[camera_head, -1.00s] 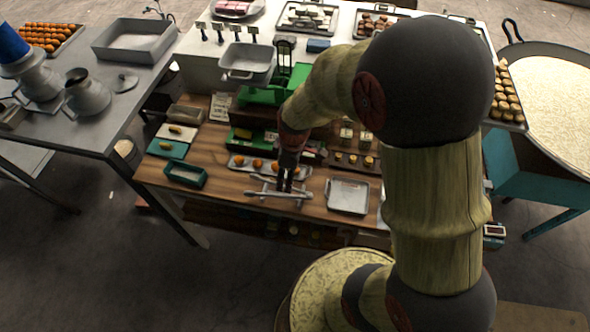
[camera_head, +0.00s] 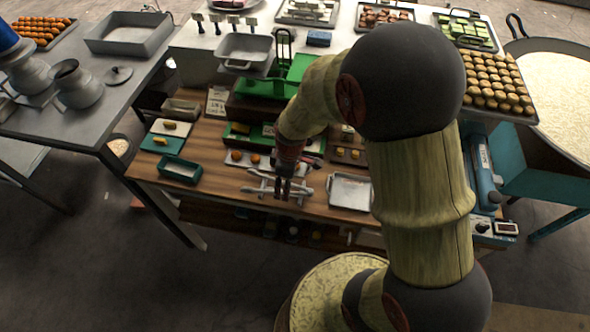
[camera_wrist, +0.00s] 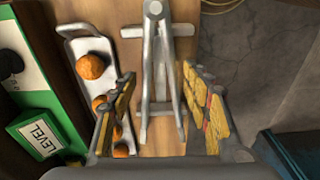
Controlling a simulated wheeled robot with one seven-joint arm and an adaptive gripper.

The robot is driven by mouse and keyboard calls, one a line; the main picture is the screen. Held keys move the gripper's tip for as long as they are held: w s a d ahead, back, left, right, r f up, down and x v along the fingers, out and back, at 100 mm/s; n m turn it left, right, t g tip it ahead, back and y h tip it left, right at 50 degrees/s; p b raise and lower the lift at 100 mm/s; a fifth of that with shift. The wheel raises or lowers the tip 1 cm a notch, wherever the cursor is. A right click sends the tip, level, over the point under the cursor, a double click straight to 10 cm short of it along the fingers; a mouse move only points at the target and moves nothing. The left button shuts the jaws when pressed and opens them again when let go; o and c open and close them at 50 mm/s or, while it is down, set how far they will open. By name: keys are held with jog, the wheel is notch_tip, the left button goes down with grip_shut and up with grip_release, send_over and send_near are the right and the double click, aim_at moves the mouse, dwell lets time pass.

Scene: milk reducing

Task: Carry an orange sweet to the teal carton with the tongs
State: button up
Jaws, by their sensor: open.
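The grey metal tongs (camera_wrist: 165,75) lie on a rest on the wooden table; they also show in the head view (camera_head: 265,189). My gripper (camera_wrist: 160,74) is open, its two yellow-padded fingers on either side of the tongs, with gaps between. In the head view my gripper (camera_head: 286,196) points down over the tongs. Orange sweets (camera_wrist: 91,66) sit on a pale tray (camera_wrist: 72,31) left of the tongs; some are partly hidden by my left finger. The teal carton (camera_head: 181,170), open-topped with a pale inside, stands at the table's left front.
A grey metal tray (camera_head: 349,191) lies right of the tongs. A green scale (camera_head: 272,90) and a green box labelled LEVEL (camera_wrist: 40,138) stand behind the sweets. A teal tray with a yellow piece (camera_head: 162,144) lies behind the carton.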

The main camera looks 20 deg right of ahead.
jog(key=shift+f, duration=0.4)
jog(key=c, duration=0.7)
jog(key=shift+r, duration=0.15)
notch_tip(320, 180, up, 12)
jog(key=p, duration=0.7)
jog(key=shift+p, duration=0.35)
